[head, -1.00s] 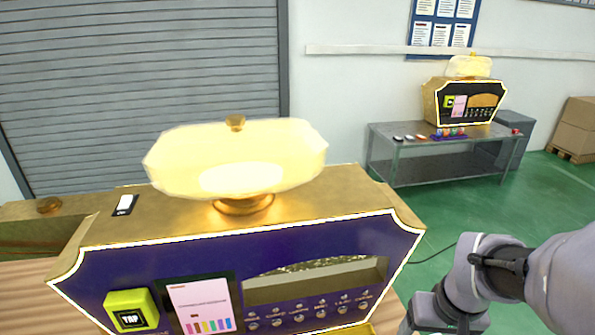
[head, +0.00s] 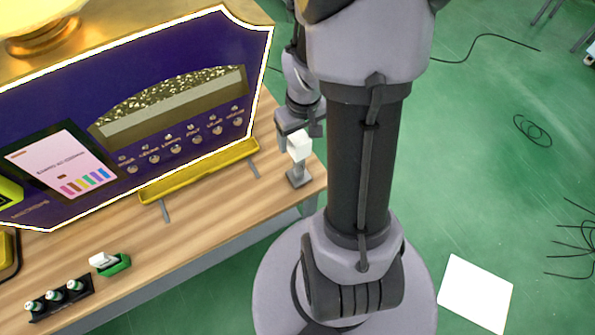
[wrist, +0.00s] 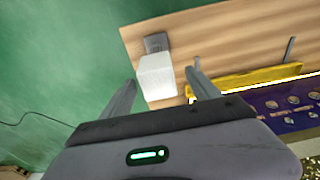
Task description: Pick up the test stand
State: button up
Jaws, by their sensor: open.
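The test stand (head: 299,176) is a small grey stand with a white block (head: 300,148) on top. It stands upright at the right end of the wooden table. My gripper (head: 299,132) is at the block in the head view, partly hidden behind my arm. In the wrist view my open gripper (wrist: 162,76) has one finger on each side of the white block (wrist: 157,79), and the grey base (wrist: 156,43) shows beyond it. I cannot tell whether either finger touches it.
The purple and gold vending machine (head: 170,80) stands left of the stand, with a yellow tray (head: 200,172) along its front. A green holder (head: 115,265) and a black rack of small bottles (head: 60,298) sit at front left. The table edge is close to the stand.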

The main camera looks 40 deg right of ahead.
aim_at(299, 159)
jog(key=f, duration=0.1)
jog(key=f+b, duration=0.1)
jog(key=f, duration=0.1)
jog(key=f+b, duration=0.1)
jog(key=shift+w+d+f, duration=0.25)
jog(key=shift+f, duration=0.1)
jog(key=shift+r, duration=0.15)
grip_shut()
